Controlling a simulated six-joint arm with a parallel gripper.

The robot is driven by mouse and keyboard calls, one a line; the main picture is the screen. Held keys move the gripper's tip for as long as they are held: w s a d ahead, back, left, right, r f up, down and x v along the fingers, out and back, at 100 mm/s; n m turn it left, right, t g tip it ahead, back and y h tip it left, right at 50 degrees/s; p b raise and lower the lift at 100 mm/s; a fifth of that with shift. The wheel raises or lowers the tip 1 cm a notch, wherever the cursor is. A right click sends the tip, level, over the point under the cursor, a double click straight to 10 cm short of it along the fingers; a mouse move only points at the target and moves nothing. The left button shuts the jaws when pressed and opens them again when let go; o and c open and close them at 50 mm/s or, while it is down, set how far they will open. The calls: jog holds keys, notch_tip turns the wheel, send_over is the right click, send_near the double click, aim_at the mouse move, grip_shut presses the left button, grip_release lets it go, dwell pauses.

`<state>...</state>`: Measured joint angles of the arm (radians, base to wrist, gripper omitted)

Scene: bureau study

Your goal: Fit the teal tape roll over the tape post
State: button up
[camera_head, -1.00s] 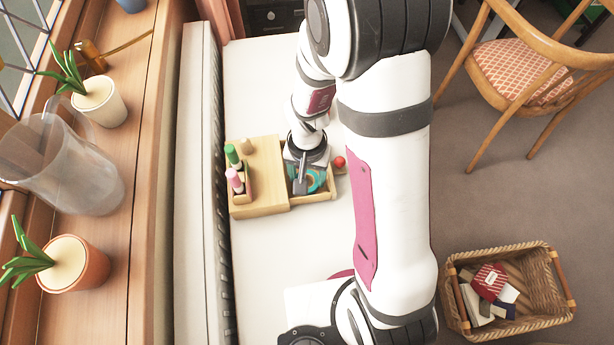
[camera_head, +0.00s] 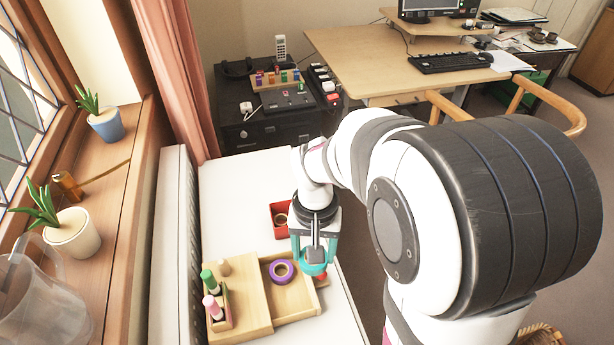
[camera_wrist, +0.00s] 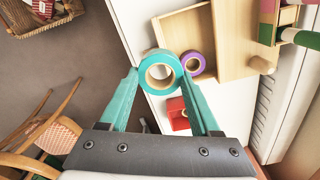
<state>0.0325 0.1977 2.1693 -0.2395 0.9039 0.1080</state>
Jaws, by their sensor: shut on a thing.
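The teal tape roll (camera_head: 314,269) is held in my gripper (camera_head: 315,258), above the drawer's right end. In the wrist view the roll (camera_wrist: 144,74) sits between the two teal fingers of my gripper (camera_wrist: 160,76), with its open hole towards the camera. The fingers are shut on its outer sides. A short wooden peg (camera_head: 223,267) stands on top of the wooden desk box (camera_head: 255,318), left of the roll; it looks like the tape post, and also shows in the wrist view (camera_wrist: 262,65). The roll is well apart from it.
A purple tape roll (camera_head: 272,274) lies in the open drawer (camera_head: 296,304). A red tray (camera_head: 279,208) with a small item stands behind it. Green and pink markers (camera_head: 209,280) stand upright at the box's left side. The white tabletop (camera_head: 235,215) behind the box is clear.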

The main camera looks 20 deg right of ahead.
jog(key=w+a+r, duration=0.1)
jog(key=w+a, duration=0.4)
jog(key=a, duration=0.3)
send_over(221, 260)
jog(key=shift+d+r, duration=0.45)
jog(key=f, duration=0.1)
jog(key=a+f, duration=0.1)
jog(key=f, duration=0.1)
jog(key=shift+f, duration=0.45)
jog(key=shift+d+f, duration=0.1)
jog(key=shift+f, duration=2.65)
jog(key=o, duration=1.3)
jog(key=shift+c, duration=0.2)
jog(key=shift+o, duration=0.2)
jog(key=shift+r, duration=0.1)
